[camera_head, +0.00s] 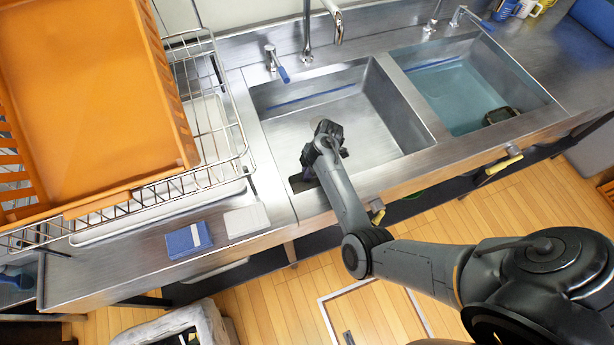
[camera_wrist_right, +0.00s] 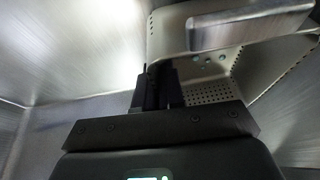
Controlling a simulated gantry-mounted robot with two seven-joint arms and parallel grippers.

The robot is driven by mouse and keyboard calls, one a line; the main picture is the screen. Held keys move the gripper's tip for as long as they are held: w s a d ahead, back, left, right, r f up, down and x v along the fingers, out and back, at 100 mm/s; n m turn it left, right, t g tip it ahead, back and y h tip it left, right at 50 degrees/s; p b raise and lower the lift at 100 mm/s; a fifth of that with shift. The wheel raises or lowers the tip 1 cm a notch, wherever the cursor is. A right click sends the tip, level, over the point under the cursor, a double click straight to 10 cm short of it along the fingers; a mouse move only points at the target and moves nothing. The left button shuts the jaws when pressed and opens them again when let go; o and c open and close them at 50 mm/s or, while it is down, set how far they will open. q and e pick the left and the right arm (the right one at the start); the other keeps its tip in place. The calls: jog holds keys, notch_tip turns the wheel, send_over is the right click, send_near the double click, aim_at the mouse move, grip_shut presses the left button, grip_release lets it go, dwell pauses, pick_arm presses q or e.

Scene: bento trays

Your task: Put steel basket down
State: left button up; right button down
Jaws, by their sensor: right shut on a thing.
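The steel basket (camera_wrist_right: 214,93) shows in the right wrist view, with pale metal walls and rows of small holes. A flat grey bar (camera_wrist_right: 250,25) crosses the basket's upper part there. My right gripper (camera_wrist_right: 158,88) is shut on the basket's near wall. In the head view, my right gripper (camera_head: 307,172) is down inside the left sink basin (camera_head: 345,112), near its front wall. The basket cannot be made out clearly in that view, where my arm and gripper cover this spot. Whether the basket touches the basin floor cannot be told. My left gripper is not in view.
The right basin (camera_head: 455,90) holds water and a dark object (camera_head: 500,114). An orange crate (camera_head: 95,90) stands in a wire rack (camera_head: 215,170) on the left. A blue sponge (camera_head: 188,240) and a white one (camera_head: 246,220) lie on the counter. A faucet (camera_head: 335,20) overhangs the left basin.

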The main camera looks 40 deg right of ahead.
jog(key=shift+f, duration=1.1)
jog(key=shift+f+b, duration=0.15)
jog(key=shift+b, duration=0.2)
jog(key=c, duration=1.2)
grip_release()
jog(key=shift+c, duration=0.2)
jog(key=shift+d+r+p, duration=0.15)
jog(key=shift+r+p, duration=0.2)
jog(key=shift+r, duration=0.2)
jog(key=p+v, duration=0.3)
jog(key=v, duration=0.8)
jog(key=shift+d, duration=0.15)
jog(key=shift+r, duration=0.1)
